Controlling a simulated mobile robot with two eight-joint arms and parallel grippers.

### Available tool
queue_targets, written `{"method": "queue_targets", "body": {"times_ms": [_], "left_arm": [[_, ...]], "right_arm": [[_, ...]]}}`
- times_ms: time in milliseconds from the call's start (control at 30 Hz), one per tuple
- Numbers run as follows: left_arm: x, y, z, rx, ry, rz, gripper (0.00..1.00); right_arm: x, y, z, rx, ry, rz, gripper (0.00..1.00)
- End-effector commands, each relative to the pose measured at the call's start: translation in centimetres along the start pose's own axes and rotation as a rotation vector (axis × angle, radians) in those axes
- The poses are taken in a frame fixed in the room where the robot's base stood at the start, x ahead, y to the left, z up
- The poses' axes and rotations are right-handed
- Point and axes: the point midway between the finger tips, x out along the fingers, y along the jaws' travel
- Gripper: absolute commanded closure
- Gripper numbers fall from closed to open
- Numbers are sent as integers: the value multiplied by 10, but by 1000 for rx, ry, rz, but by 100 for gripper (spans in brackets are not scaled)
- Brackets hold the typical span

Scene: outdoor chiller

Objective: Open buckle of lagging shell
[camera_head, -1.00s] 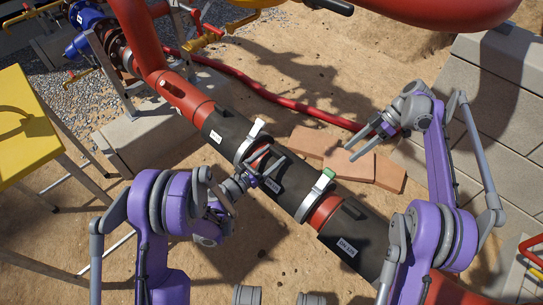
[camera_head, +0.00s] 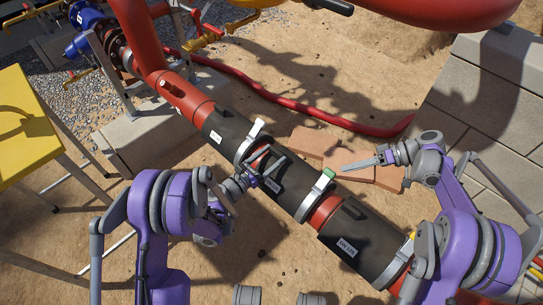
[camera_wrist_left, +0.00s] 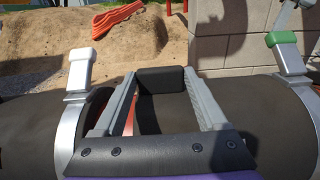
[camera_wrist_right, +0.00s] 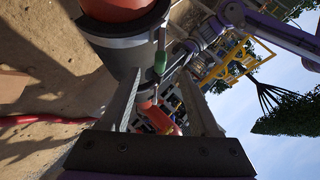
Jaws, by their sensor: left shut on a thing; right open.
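The black lagging shell (camera_head: 290,187) lies around the red pipe and carries two metal bands. One band's buckle has a white lever (camera_head: 257,129); the other has a green-tipped lever (camera_head: 328,174). Both levers stand up from the shell. My left gripper (camera_head: 263,172) is shut on a black handle (camera_wrist_left: 162,80) of the shell, between the bands. My right gripper (camera_head: 345,168) is open and empty, just right of the green-tipped lever. In the right wrist view the green tip (camera_wrist_right: 160,60) shows between and beyond the fingers.
Red pipe (camera_head: 190,98) continues up left, with another black shell section (camera_head: 350,238) at lower right. Flat terracotta slabs (camera_head: 310,143) and a red hose (camera_head: 290,103) lie on sand behind. A block wall (camera_head: 480,120) stands right; a yellow table (camera_head: 25,125) stands left.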

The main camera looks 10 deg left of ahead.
Motion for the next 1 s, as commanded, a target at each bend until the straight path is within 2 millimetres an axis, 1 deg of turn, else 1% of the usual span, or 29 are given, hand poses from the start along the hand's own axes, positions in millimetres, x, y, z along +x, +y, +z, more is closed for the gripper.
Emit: {"method": "queue_targets", "body": {"times_ms": [33,100,200,333,500,800,867,1000], "left_arm": [[0,0,0,1,1,-1,99],[0,0,0,1,1,-1,99],[0,0,0,1,1,-1,99],[0,0,0,1,1,-1,99],[0,0,0,1,1,-1,99],[0,0,0,1,1,-1,99],[0,0,0,1,1,-1,99],[0,0,0,1,1,-1,99]], "right_arm": [[9,-1,0,-1,-2,-2,38],[19,0,0,-2,-1,-1,38],[31,0,0,-2,-2,-1,38],[43,0,0,-1,-1,-1,38],[51,0,0,-1,-1,0,38],[52,0,0,-1,-1,0,38],[52,0,0,-1,-1,0,48],[52,0,0,-1,-1,0,74]]}}
